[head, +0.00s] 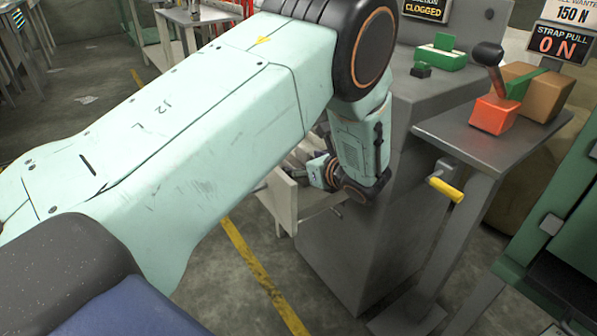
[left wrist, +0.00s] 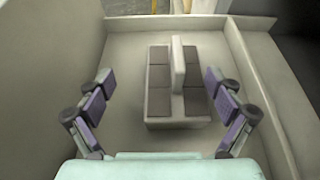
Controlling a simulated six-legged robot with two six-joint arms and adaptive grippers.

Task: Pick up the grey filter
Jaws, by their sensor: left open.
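The grey filter (left wrist: 159,82) shows in the left wrist view as a pale frame with dark grey panels and an upright pale tab along its middle. It lies inside an open pale drawer (left wrist: 118,48). My left gripper (left wrist: 157,80) is open, with one purple-padded finger to each side of the filter and a visible gap on both sides. I cannot tell the height of the fingertips above it. In the head view the drawer (head: 283,203) sticks out from the grey machine, and my left arm mostly hides the gripper and filter. My right gripper is not in view.
The drawer walls stand close around my left gripper. The grey machine cabinet (head: 352,240) is beside my left wrist. To the right are a stand with a yellow handle (head: 446,189), a red-orange lever base (head: 494,115) and a brown block (head: 540,92).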

